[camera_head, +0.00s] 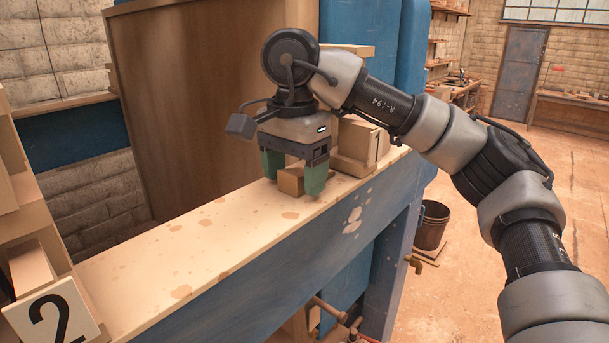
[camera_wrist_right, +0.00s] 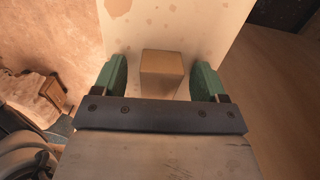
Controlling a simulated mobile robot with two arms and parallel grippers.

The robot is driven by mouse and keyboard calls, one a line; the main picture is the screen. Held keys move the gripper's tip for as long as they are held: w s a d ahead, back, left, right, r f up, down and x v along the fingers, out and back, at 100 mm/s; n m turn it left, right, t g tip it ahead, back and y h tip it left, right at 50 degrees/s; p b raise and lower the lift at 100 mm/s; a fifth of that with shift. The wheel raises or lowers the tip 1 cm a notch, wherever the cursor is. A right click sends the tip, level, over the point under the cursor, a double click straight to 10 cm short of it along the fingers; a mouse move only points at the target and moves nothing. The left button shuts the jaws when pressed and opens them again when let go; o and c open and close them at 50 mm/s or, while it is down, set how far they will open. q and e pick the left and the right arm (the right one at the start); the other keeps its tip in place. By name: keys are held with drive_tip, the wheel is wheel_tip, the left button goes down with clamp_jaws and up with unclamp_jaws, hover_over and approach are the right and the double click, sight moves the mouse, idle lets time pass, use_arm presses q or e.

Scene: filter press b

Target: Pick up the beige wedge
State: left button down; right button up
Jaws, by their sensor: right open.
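A small brown-beige block (camera_head: 291,181), which I take for the beige wedge, sits on the ledge in the head view. It also shows in the right wrist view (camera_wrist_right: 161,68), between the two green fingers. My right gripper (camera_head: 291,182) is open, with one finger on each side of the block. In the wrist view there is a visible gap between the block and each finger. The gripper body hides part of the block's top in the head view. My left gripper is in neither view.
The long beige ledge (camera_head: 200,243) is mostly bare to the left of the gripper. Beige blocks (camera_head: 358,143) stand close behind the gripper on the right. A white sign with a 2 (camera_head: 52,315) stands at lower left. A bucket (camera_head: 432,225) is on the floor.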

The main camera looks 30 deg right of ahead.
drive_tip(key=c, duration=1)
drive_tip(key=shift+a, duration=0.1)
